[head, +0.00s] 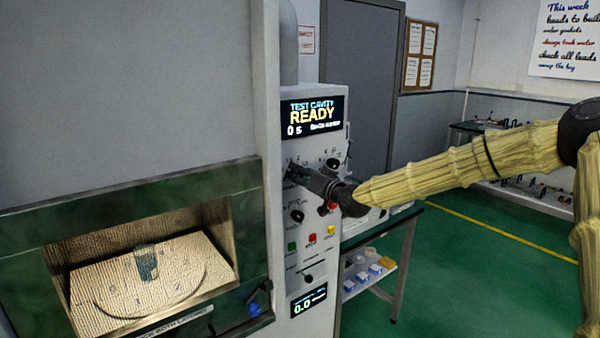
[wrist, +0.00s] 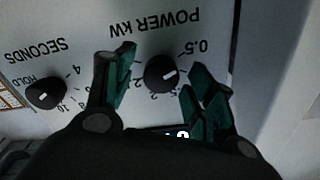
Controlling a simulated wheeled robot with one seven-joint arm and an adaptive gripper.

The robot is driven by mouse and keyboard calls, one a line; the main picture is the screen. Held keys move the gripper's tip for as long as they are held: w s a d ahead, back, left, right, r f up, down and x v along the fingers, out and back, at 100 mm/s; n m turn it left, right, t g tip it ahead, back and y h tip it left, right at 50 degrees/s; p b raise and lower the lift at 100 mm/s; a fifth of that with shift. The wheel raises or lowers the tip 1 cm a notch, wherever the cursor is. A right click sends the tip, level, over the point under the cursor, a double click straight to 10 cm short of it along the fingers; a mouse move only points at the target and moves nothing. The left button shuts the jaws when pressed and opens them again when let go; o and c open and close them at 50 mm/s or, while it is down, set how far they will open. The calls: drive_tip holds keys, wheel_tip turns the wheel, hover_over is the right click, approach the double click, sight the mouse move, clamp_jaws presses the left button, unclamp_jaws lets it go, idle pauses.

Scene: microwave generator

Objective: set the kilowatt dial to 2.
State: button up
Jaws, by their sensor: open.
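The kilowatt dial (wrist: 162,74) is a round black knob under the upside-down label POWER KW in the wrist view. A short white mark lies on the right part of its face. The marking 0.5 shows at its upper right and a 2 at its lower left; the other numbers are partly hidden. My gripper (wrist: 162,62) is open, with one green-padded finger on each side of the dial. Gaps show between the pads and the knob. In the head view my gripper (head: 318,185) is at the control panel (head: 314,120) and hides part of it.
The SECONDS dial (wrist: 46,93) is left of the kilowatt dial in the wrist view. A display (head: 312,112) above reads READY. Buttons, including a green one (head: 292,247), sit below my gripper. The open cavity (head: 150,270) is at left, with a cup inside.

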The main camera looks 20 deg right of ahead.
drive_tip(key=shift+w+a, duration=0.15)
drive_tip(key=shift+w, duration=0.2)
drive_tip(key=c, duration=1)
drive_tip(key=shift+c, duration=0.2)
